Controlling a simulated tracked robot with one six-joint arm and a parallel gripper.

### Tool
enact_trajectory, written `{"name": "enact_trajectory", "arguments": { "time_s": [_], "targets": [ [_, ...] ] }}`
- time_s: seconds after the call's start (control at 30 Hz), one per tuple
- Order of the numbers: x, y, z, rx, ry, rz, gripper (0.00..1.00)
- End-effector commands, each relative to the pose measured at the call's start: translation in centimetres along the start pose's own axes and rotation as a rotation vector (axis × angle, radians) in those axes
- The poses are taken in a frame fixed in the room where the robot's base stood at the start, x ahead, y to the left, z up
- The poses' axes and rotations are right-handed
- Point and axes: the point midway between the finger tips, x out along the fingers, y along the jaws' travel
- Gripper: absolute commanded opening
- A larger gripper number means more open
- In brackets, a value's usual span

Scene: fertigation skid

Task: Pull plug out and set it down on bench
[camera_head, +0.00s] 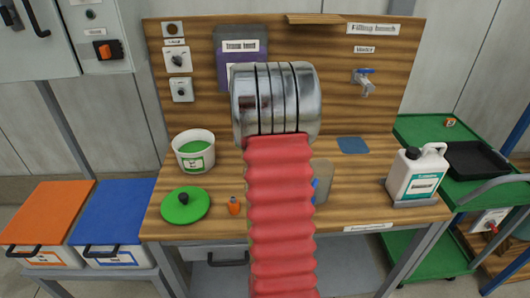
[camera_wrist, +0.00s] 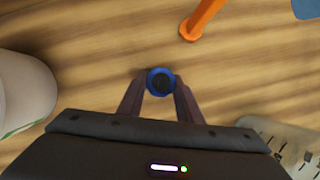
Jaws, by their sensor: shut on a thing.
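My gripper (camera_wrist: 161,90) is shut on a small round blue piece with a dark centre, which I take to be the plug (camera_wrist: 161,75). I see it end-on between the fingertips, above the wooden bench top. I cannot tell whether its lower end is clear of anything below. In the head view my red arm sleeve and metal wrist hide the gripper. The wooden bench (camera_head: 385,212) fills the middle of that view.
On the bench stand a white tub (camera_head: 194,162), a green lid (camera_head: 185,205), a small orange item (camera_head: 234,206), a grey piece (camera_head: 323,177), a blue mat (camera_head: 353,145) and a white jug (camera_head: 410,180). An orange rod (camera_wrist: 203,20) shows near my gripper. The front right is fairly clear.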

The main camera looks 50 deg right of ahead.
Motion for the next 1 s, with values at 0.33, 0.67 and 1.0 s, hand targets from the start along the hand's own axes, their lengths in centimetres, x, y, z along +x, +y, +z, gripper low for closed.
{"name": "enact_trajectory", "arguments": {
  "time_s": [0.33,0.67,1.0],
  "targets": [
    [0.54,-0.06,-0.21,0.001,0.0,0.0,0.01],
    [0.54,-0.09,-0.21,0.002,0.0,0.0,0.48],
    [0.51,-0.11,-0.21,0.002,0.0,0.0,0.54]
  ]
}}
